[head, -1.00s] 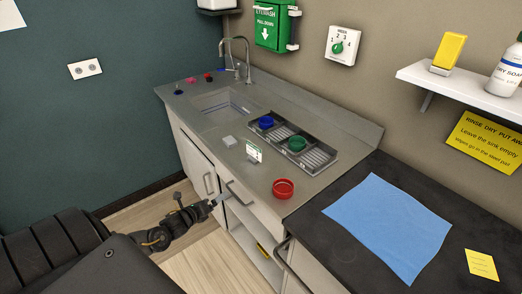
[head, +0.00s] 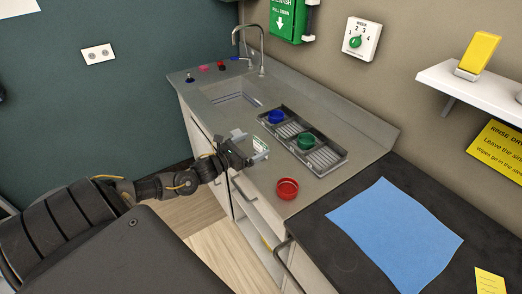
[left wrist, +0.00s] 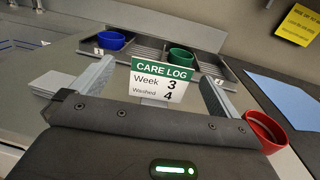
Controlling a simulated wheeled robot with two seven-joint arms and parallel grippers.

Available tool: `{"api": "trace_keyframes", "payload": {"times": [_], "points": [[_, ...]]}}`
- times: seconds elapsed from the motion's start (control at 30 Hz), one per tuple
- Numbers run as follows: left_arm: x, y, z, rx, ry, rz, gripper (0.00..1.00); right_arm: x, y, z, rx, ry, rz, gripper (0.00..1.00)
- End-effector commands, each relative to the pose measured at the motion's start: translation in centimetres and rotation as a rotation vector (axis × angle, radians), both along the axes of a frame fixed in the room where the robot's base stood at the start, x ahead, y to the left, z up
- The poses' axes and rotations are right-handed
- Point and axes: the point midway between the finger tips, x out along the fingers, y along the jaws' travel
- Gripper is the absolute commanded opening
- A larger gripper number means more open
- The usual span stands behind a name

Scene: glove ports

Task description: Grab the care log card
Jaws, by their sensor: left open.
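The care log card (left wrist: 163,80) stands upright in the left wrist view, white with a green "CARE LOG" header, "Week 3" and "Washed 4". My left gripper (head: 256,147) is open at the front edge of the sink counter. In the left wrist view its two fingers stand on either side of the card, with visible gaps, so the card is between them but not gripped. In the head view the gripper mostly covers the card. My right gripper is not in view.
Behind the card lies a grey divided tray (head: 325,158) with a blue cup (head: 276,117) and a green cup (head: 306,140). A red cup (head: 287,189) stands to the right, near the counter edge. A grey flat stack (left wrist: 57,83) lies left of the card.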

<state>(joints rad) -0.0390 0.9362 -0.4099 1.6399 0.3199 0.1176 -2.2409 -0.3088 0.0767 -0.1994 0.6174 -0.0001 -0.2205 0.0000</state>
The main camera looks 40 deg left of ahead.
Motion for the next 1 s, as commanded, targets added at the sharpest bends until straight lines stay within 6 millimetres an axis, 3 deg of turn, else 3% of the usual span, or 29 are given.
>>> {"api": "trace_keyframes", "payload": {"times": [0.27,0.47,0.6,0.9,1.0], "points": [[0.9,-0.3,0.0,-0.002,0.001,0.000,1.00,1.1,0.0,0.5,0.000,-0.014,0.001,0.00],[3.6,-1.2,0.3,-0.004,0.000,0.002,1.00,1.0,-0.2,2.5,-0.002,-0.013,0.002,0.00],[5.2,-1.5,-0.1,-0.002,-0.001,0.000,1.00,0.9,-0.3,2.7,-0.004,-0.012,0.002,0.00],[5.6,-1.6,-0.4,-0.001,0.002,-0.001,1.00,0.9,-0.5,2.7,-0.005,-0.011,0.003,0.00],[5.6,-1.6,-0.4,-0.001,0.002,-0.001,0.88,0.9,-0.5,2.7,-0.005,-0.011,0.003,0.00]]}}
